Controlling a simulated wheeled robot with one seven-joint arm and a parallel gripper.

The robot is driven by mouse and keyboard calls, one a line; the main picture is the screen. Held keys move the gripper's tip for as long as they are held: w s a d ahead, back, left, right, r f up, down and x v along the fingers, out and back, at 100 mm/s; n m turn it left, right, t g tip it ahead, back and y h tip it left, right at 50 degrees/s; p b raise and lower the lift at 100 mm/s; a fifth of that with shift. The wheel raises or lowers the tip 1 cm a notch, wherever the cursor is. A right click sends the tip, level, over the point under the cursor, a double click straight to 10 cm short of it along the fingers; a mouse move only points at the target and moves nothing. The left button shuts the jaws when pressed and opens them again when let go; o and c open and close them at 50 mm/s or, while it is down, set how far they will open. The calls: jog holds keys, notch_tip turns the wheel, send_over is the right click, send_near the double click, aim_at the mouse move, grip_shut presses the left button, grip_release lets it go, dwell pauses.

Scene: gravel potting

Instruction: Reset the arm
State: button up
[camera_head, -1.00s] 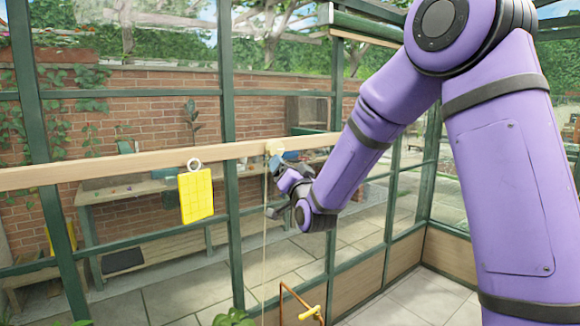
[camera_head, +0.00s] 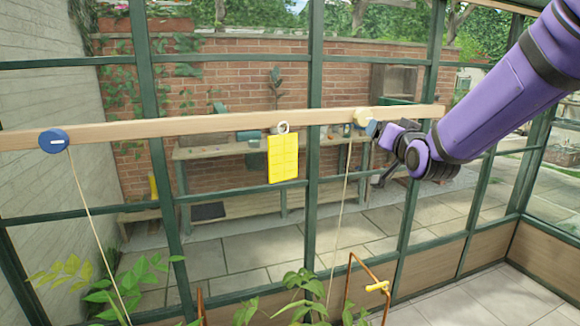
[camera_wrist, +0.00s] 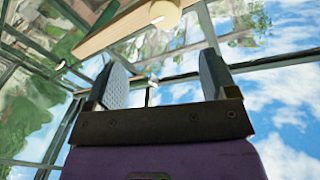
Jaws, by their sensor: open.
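Whether a finger touches the knob is not clear.
The wooden rail (camera_head: 210,131) crosses the greenhouse frame. A blue knob (camera_head: 53,140) with a string is at its left. A yellow card (camera_head: 283,158) hangs from it. Leafy plants (camera_head: 110,290) and a copper-coloured frame with a yellow handle (camera_head: 376,287) stand below. A bench (camera_head: 230,150) stands beyond the glass.

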jog(key=s+d+f+n+g, duration=0.1)
jog(key=s+g, duration=0.3)
jog(key=s, duration=0.8)
jog(key=s+d+f+n+g+h, duration=0.1)
jog(key=s+d+g, duration=0.2)
jog(key=s, duration=0.9)
jog(key=s+d+f+n+g, duration=0.1)
jog(key=s+g, duration=0.5)
jog(key=s, duration=0.6)
jog(key=shift+s+d+f+h, duration=0.15)
jog(key=shift+s+d+h, duration=0.15)
jog(key=shift+d, duration=0.35)
jog(key=shift+w, duration=0.1)
